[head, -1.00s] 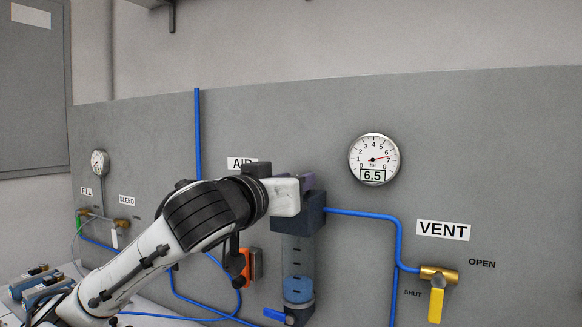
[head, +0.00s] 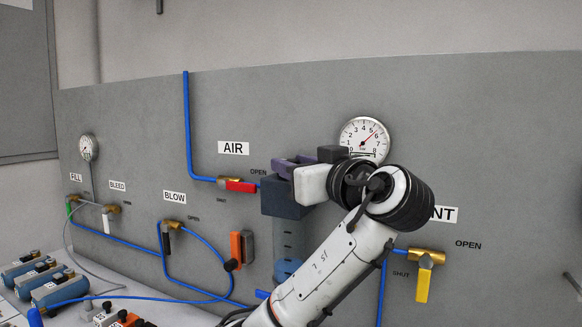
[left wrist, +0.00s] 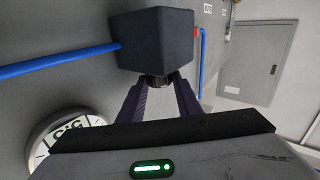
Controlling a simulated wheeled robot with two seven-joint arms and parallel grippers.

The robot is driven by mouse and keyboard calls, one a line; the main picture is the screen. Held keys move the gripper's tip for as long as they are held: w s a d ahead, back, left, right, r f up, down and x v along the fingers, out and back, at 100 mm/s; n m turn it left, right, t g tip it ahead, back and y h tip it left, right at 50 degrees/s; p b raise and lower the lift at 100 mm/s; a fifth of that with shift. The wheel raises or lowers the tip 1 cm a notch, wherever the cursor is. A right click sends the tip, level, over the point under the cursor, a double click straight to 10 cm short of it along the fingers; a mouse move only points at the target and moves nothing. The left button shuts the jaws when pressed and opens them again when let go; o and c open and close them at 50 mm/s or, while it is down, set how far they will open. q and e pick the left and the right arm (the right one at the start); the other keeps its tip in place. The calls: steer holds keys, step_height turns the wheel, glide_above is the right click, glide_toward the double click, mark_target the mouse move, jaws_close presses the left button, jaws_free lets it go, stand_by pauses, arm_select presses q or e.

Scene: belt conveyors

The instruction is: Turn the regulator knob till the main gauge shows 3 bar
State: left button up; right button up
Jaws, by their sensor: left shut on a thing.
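The regulator is a dark block (head: 283,200) with a clear bowl below it. Its small dark knob (left wrist: 154,81) sticks out of the block in the left wrist view, between the purple fingers of my left gripper (left wrist: 161,84). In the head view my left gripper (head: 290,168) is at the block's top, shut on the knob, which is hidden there. The main gauge (head: 364,137) is a white dial with its red needle pointing up and right, near 6. The gauge also shows tilted in the left wrist view (left wrist: 42,138). My right gripper is not in view.
The AIR valve's red handle (head: 241,186) lies level. The VENT valve's yellow handle (head: 423,284) hangs down at right. An orange-handled part (head: 236,247) and blue hoses are left of the regulator.

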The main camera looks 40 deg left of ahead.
arm_select(q)
steer(key=shift+w+d+f+n+g+y, duration=0.2)
steer(key=shift+n+g, duration=0.4)
steer(key=shift+g, duration=0.4)
steer(key=shift+w+a+r+n+g+y, duration=0.1)
steer(key=shift+n+g+y, duration=0.2)
steer(key=shift+n+g, duration=0.5)
steer(key=shift+g, duration=0.5)
steer(key=o, duration=1)
steer(key=shift+o, duration=0.2)
steer(key=d+b, duration=0.2)
steer(key=d, duration=0.8)
steer(key=shift+s+b, duration=0.3)
steer(key=shift+s, duration=0.1)
